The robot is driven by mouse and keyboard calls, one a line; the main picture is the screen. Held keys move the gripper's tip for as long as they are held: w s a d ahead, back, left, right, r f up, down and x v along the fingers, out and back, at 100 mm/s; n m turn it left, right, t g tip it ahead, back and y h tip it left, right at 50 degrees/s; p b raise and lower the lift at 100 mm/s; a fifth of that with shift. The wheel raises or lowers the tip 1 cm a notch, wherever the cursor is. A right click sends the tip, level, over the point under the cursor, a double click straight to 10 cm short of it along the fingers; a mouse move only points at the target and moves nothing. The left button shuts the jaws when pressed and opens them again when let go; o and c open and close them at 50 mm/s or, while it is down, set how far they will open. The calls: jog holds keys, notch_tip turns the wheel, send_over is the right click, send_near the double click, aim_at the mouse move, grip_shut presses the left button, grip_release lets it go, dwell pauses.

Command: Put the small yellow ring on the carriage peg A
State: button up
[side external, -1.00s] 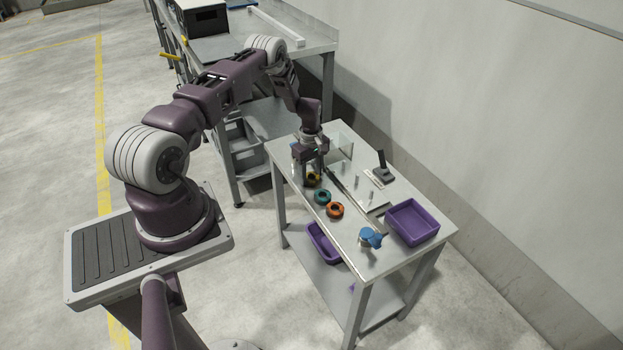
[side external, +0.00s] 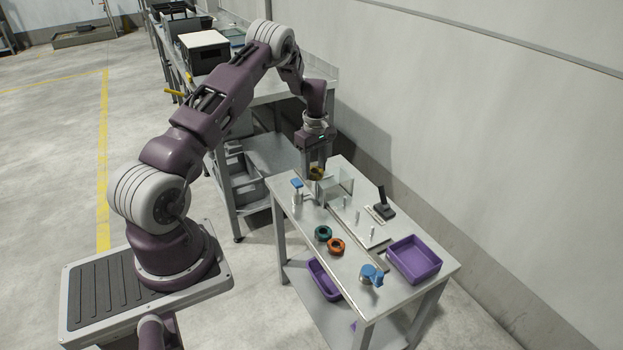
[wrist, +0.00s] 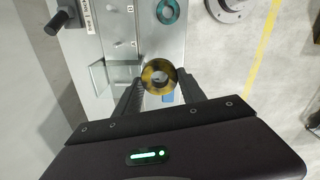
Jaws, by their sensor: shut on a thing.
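My gripper (side external: 317,170) is raised above the far end of the metal table. It is shut on the small yellow ring (wrist: 160,75), which is mottled yellow and dark and sits between the fingertips in the wrist view. The ring (side external: 317,174) also shows under the gripper in the side view. Several small upright pegs stand along the table's middle, one of them here (side external: 357,215); a peg (wrist: 131,43) also shows in the wrist view, left of the ring. The peg letters are too small to read, so I cannot tell which is peg A.
A teal ring (side external: 323,233) and an orange ring (side external: 336,246) lie near the table's front edge. A clear panelled box (side external: 346,181) stands close to the gripper. A blue-topped bottle (side external: 297,190), black lever (side external: 385,203), blue-topped item (side external: 371,275) and purple tray (side external: 414,258) stand around.

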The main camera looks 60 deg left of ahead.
jog(key=shift+m, duration=0.4)
jog(key=w+d+f, duration=0.1)
jog(key=w, duration=0.2)
jog(key=w+d+f, duration=0.1)
jog(key=w, duration=0.2)
jog(key=w+d+f, duration=0.1)
jog(key=w, duration=0.2)
jog(key=shift+w+f, duration=0.3)
jog(key=shift+w, duration=0.05)
jog(key=shift+f, duration=3.15)
jog(key=shift+f, duration=0.85)
jog(key=shift+f, duration=0.1)
